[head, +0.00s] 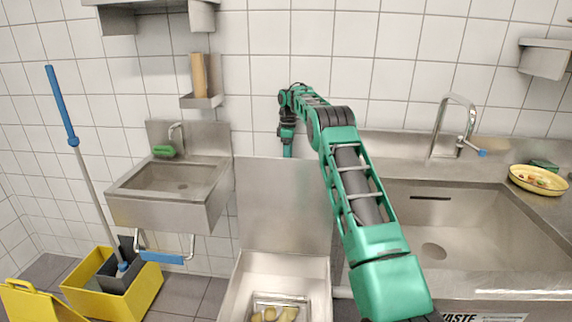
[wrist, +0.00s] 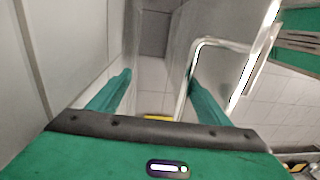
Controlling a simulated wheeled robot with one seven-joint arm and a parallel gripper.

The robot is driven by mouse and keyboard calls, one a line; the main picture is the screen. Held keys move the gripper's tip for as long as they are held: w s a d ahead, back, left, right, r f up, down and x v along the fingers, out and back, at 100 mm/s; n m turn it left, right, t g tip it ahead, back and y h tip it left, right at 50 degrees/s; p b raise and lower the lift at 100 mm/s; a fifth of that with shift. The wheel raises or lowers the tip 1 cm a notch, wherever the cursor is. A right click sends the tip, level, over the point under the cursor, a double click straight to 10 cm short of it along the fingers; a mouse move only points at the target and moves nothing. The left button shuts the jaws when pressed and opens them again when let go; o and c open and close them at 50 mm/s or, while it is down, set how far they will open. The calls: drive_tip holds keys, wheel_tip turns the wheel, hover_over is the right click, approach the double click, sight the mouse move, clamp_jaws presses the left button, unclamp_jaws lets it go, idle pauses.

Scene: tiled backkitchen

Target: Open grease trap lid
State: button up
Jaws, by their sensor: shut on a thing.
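The grease trap (head: 238,297) is an open metal box at the bottom middle of the head view. Its flat grey lid (head: 285,208) stands upright at the back of the box, close to the tiled wall. My gripper (head: 287,151) points down at the lid's top edge, with its fingertips hidden behind it. In the wrist view the green fingers show on either side, and a bent silver bar (wrist: 190,72), looking like the lid's handle, runs by the right finger. My gripper is shut on this handle, though the contact itself is hard to see.
Pale items lie in a basket (head: 280,298) inside the trap. A small sink (head: 160,205) hangs at left, above a yellow mop bucket (head: 140,300). A large sink (head: 470,225) fills the right, with a yellow bowl (head: 538,181) beside it. The wall is close behind my gripper.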

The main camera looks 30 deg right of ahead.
drive_tip(key=r, duration=0.3)
drive_tip(key=shift+w+d+r, duration=0.15)
drive_tip(key=shift+w+r, duration=0.1)
drive_tip(key=shift+w, duration=0.05)
drive_tip(key=shift+r, duration=0.3)
drive_tip(key=shift+c, duration=1.2)
drive_tip(key=shift+s+a+r, duration=0.1)
drive_tip(key=shift+a+r, duration=0.05)
drive_tip(key=shift+a, duration=0.05)
drive_tip(key=c, duration=0.4)
drive_tip(key=s+a+r, duration=0.1)
drive_tip(key=a+r, duration=0.1)
drive_tip(key=a, duration=0.1)
drive_tip(key=s+a+r, duration=0.1)
drive_tip(key=a+r, duration=0.1)
drive_tip(key=a, duration=0.2)
drive_tip(key=s+a+r, duration=0.1)
drive_tip(key=a+r, duration=0.1)
drive_tip(key=a, duration=0.2)
drive_tip(key=shift+a+r, duration=0.1)
drive_tip(key=shift+a, duration=0.05)
drive_tip(key=shift+s, duration=0.1)
